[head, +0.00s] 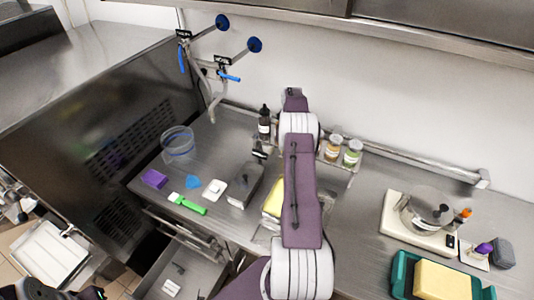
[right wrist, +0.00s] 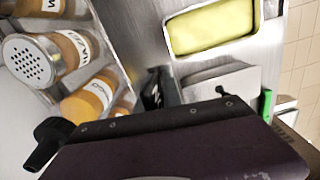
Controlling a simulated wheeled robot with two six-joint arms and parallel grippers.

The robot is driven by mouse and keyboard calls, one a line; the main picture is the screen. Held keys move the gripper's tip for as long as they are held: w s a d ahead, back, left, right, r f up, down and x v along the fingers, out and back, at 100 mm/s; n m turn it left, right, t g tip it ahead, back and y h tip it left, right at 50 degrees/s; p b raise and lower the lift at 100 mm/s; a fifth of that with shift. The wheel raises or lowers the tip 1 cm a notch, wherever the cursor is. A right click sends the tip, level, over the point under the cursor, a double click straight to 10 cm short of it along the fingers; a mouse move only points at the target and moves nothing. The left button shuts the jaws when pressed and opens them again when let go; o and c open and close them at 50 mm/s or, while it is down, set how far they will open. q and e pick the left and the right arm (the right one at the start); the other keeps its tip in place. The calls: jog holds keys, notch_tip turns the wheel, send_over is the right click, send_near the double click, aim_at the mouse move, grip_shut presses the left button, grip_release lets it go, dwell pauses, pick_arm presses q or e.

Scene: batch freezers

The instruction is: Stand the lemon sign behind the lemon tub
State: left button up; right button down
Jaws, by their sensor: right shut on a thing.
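The lemon tub (head: 272,207), a steel tub with pale yellow content, sits in the counter, partly hidden by my right arm in the head view. It also shows at the top of the right wrist view (right wrist: 212,27). My right gripper (right wrist: 158,92) is shut on a small dark piece that looks like the lemon sign (head: 260,152), beyond the grey lidded tub; its face is not readable.
A grey lidded tub (head: 245,187) is left of the lemon tub. A green spatula (head: 190,205) lies left. A scale with a pot (head: 425,210) and a green tray (head: 402,275) stand right.

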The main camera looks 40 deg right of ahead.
jog(key=shift+m, duration=0.4)
jog(key=s+f+b, duration=0.1)
jog(key=f+b, duration=0.2)
jog(key=f, duration=0.1)
jog(key=s+d+f+b, duration=0.1)
jog(key=f+b, duration=0.1)
jog(key=f, duration=0.3)
jog(key=s+d+f+b, duration=0.1)
jog(key=f+b, duration=0.2)
jog(key=f, duration=0.2)
jog(key=shift+s+f+b, duration=0.15)
jog(key=shift+f+b, duration=0.1)
jog(key=shift+b, duration=0.05)
jog(key=c, duration=0.9)
grip_release()
jog(key=shift+o, duration=0.2)
jog(key=shift+a+r, duration=0.1)
notch_tip(320, 180, up, 9)
jog(key=p, duration=0.5)
jog(key=shift+p, duration=0.4)
